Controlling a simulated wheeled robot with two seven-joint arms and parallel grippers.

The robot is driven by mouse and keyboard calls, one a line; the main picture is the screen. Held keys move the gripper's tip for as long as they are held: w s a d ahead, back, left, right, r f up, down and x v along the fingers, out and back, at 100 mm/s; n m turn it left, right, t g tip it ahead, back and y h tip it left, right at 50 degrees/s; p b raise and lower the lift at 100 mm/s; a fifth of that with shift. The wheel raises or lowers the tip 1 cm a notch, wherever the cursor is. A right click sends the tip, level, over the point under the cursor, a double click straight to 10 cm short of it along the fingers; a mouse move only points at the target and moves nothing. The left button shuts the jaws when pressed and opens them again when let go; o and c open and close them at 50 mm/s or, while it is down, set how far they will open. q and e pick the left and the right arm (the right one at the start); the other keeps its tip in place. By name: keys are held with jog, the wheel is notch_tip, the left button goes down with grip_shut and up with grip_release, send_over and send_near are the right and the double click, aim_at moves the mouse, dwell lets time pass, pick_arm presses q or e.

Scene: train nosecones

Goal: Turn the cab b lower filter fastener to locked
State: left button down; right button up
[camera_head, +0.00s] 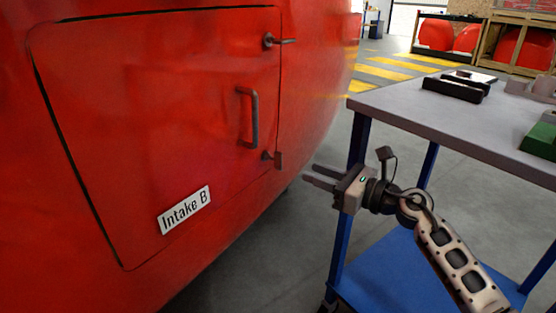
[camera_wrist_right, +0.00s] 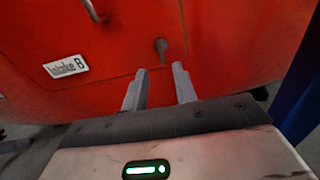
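The red intake door (camera_head: 160,110) labelled "Intake B" is closed flush in the red nosecone. Its lower fastener (camera_head: 272,158) sits at the door's lower right edge, with its short handle hanging down. It also shows in the right wrist view (camera_wrist_right: 161,48), just beyond the fingertips. The upper fastener (camera_head: 278,41) points sideways to the right, across the door edge. My right gripper (camera_head: 310,176) is open and empty, to the right of the lower fastener and apart from it. In the right wrist view its fingers (camera_wrist_right: 160,72) point toward the fastener. My left gripper is not visible.
A dark door handle (camera_head: 252,117) stands out between the fasteners. A grey-topped blue workbench (camera_head: 420,115) stands right, close behind my right gripper, with dark parts (camera_head: 455,88) and a green part (camera_head: 540,140) on it. Wooden shelving (camera_head: 485,40) is far back.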

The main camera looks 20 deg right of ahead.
aim_at(282, 160)
jog(key=b+x, duration=0.1)
jog(key=x, duration=0.9)
jog(key=shift+w+a, duration=0.15)
jog(key=shift+w, duration=0.1)
grip_shut()
